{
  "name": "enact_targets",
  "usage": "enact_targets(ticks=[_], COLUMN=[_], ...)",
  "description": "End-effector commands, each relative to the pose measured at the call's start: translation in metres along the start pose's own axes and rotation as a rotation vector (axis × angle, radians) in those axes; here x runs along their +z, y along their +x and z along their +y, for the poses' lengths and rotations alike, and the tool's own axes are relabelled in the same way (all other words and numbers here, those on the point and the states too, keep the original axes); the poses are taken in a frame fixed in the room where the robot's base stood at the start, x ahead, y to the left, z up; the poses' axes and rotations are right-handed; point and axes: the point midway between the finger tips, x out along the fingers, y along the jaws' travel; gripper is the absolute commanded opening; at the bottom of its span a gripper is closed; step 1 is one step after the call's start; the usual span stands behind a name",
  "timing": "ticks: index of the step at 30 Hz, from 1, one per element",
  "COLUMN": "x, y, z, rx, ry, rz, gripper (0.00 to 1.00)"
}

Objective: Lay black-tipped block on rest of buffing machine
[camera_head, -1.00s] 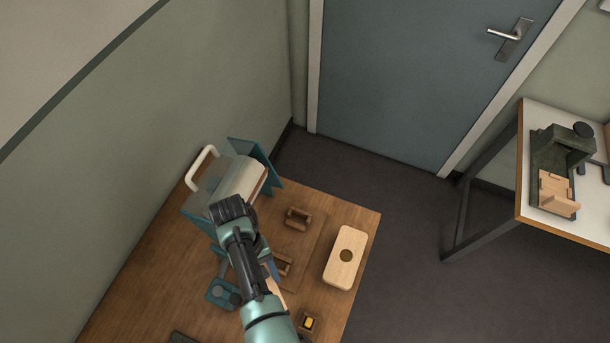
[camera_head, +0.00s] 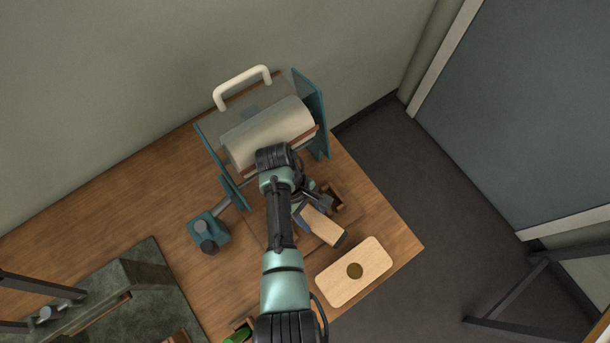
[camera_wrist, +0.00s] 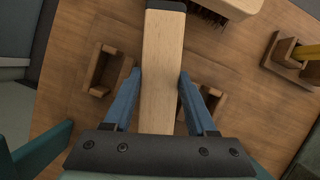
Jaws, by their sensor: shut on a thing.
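The long pale wooden block (camera_wrist: 162,45) is held between the two blue fingers of my gripper (camera_wrist: 160,76). Its black tip (camera_wrist: 166,5) points away from my gripper at the top of the wrist view. In the head view the block (camera_head: 325,228) sticks out to the lower right of my gripper (camera_head: 303,210), above the wooden table. The buffing machine (camera_head: 320,110) stands at the back of the table, with teal side plates, a pale roller (camera_head: 265,135) and a clear cover. A reddish-brown strip (camera_head: 309,136) runs along the roller's front, partly hidden by my arm. The block is apart from it.
Wooden cradles (camera_wrist: 106,72) stand on the table (camera_head: 400,238) below the block. A teal motor-like unit (camera_head: 208,232) is left of my arm. A dark green machine (camera_head: 128,300) is at lower left.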

Motion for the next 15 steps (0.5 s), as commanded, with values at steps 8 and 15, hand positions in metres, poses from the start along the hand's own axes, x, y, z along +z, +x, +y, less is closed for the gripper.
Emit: enact_targets(ticks=[8, 15], x=[0.003, 0.002], y=[-0.021, -0.041], z=[0.001, -0.001], rx=[0.245, 0.419], ry=[-0.58, -1.001], rz=[0.001, 0.002], gripper=[0.0, 0.0])
